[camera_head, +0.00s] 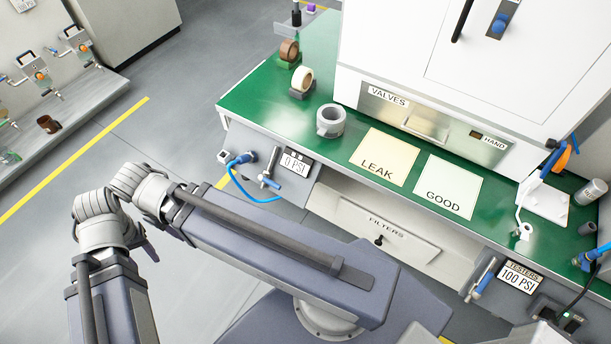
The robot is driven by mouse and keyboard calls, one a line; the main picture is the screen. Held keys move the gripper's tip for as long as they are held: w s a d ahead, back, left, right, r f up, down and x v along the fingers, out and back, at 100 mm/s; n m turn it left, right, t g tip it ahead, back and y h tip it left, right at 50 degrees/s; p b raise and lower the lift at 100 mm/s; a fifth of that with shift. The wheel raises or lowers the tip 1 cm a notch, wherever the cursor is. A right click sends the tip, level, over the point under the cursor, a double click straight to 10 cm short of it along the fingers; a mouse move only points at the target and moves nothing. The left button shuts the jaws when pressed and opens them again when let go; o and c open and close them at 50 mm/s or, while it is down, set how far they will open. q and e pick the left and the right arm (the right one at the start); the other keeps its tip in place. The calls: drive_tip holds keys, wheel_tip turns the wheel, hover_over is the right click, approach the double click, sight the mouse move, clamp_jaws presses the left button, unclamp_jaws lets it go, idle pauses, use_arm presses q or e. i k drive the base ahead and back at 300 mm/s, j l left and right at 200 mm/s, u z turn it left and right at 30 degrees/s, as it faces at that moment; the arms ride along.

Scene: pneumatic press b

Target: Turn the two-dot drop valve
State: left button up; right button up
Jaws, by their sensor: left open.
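On the grey bench at the left, several drop stations stand in a row, with small metal valves and orange and green parts. One is the upper station (82,47), another the middle station (40,75), and another the lower station (8,122) at the picture's edge. Dot marks are too small to read, so I cannot tell which is the two-dot valve. My left arm bends at the left centre. Only a small dark part of my left gripper (150,248) shows beside the wrist, apart from the stations; the rest is hidden. My right gripper does not show.
A green workbench (262,112) at the right holds tape rolls, a LEAK sheet (384,157) and a GOOD sheet (447,187). A 0 PSI tester (295,163) is on its front. A brown cup (48,124) stands by the stations. Open floor lies between.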

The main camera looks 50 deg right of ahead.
sight(262, 177)
drive_tip(key=l+z, duration=0.1)
drive_tip(key=z, duration=0.65)
drive_tip(key=i+l+z, duration=0.1)
drive_tip(key=z, duration=0.25)
drive_tip(key=i+j+u, duration=0.1)
drive_tip(key=j+u, duration=0.15)
drive_tip(key=j, duration=0.1)
